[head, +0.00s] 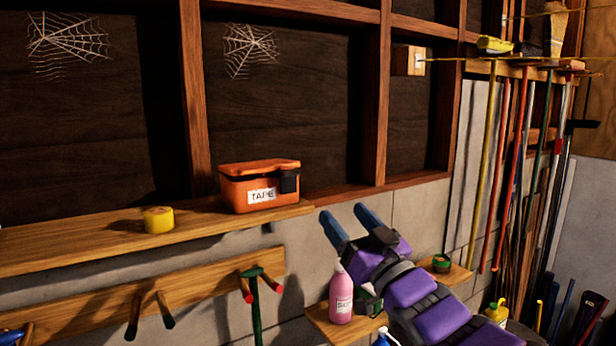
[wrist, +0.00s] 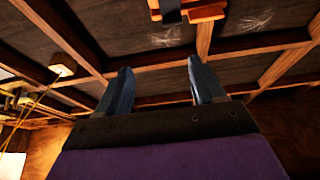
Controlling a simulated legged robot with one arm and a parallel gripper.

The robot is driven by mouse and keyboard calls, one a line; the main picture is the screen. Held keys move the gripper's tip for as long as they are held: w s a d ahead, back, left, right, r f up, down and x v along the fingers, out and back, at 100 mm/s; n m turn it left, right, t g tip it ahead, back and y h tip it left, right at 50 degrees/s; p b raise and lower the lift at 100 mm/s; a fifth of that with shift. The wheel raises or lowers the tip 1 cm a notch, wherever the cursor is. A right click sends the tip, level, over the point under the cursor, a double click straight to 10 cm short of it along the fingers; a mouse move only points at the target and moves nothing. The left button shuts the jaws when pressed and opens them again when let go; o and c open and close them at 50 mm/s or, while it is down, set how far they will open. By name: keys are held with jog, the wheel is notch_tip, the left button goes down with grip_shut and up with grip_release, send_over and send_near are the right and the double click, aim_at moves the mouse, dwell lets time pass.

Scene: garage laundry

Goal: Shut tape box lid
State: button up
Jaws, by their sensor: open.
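The orange tape box (head: 240,192), with a white TAPE label, stands on the wooden shelf (head: 85,239). Its orange lid (head: 258,167) lies over the body at a slight tilt, with a dark band between them. My gripper (head: 345,211), with blue fingers, is open and empty. It is right of the box and lower, apart from it. In the wrist view my gripper (wrist: 160,66) points up, and part of the box (wrist: 206,13) shows upside down at the top edge.
A yellow tape roll (head: 158,219) sits on the shelf left of the box. A pink bottle (head: 341,297) and a green roll (head: 441,263) stand on a small lower shelf around my arm. Tools hang at the right. Wooden studs (head: 377,95) rise behind the shelf.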

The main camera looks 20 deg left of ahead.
aim_at(291, 175)
jog(key=w+a, duration=0.2)
jog(key=a, duration=0.2)
jog(key=w+a+r+p, duration=0.1)
jog(key=a, duration=0.4)
jog(key=w+a+r, duration=0.1)
jog(key=w+a, duration=0.1)
jog(key=a, duration=0.3)
jog(key=shift+w+r+p, duration=0.25)
jog(key=shift+w+p, duration=0.05)
jog(key=shift+p, duration=0.05)
jog(key=shift+w+d+r, duration=0.35)
jog(key=shift+d+r, duration=0.2)
jog(key=shift+w+d+r, duration=0.35)
jog(key=shift+d+r, duration=0.5)
jog(key=shift+d, duration=0.05)
jog(key=shift+w+f, duration=0.15)
jog(key=shift+f, duration=0.1)
jog(key=shift+c, duration=0.2)
jog(key=shift+a+f, duration=0.3)
jog(key=shift+a, duration=0.5)
jog(key=c, duration=0.6)
jog(key=shift+f, duration=0.15)
grip_shut()
